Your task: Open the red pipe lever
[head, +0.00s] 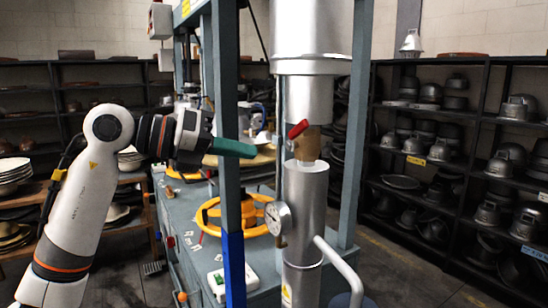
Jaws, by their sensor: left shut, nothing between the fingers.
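The red pipe lever (298,129) is small and slants up to the right. It sits at a brass-coloured fitting (308,146) on the vertical silver pipe (304,205). My left gripper (250,150) comes in from the left with its green fingers shut and empty, pointing right. The fingertips are left of the lever and slightly lower in the picture, with a visible gap between them. My right gripper is not in view.
A pressure gauge (277,217) and a bent grey pipe (340,265) are on the lower pipe. A second upright post (352,140) stands right of it. A yellow handwheel (240,213) lies over the grey-blue machine top. Shelves (455,210) of metal hat moulds line the right.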

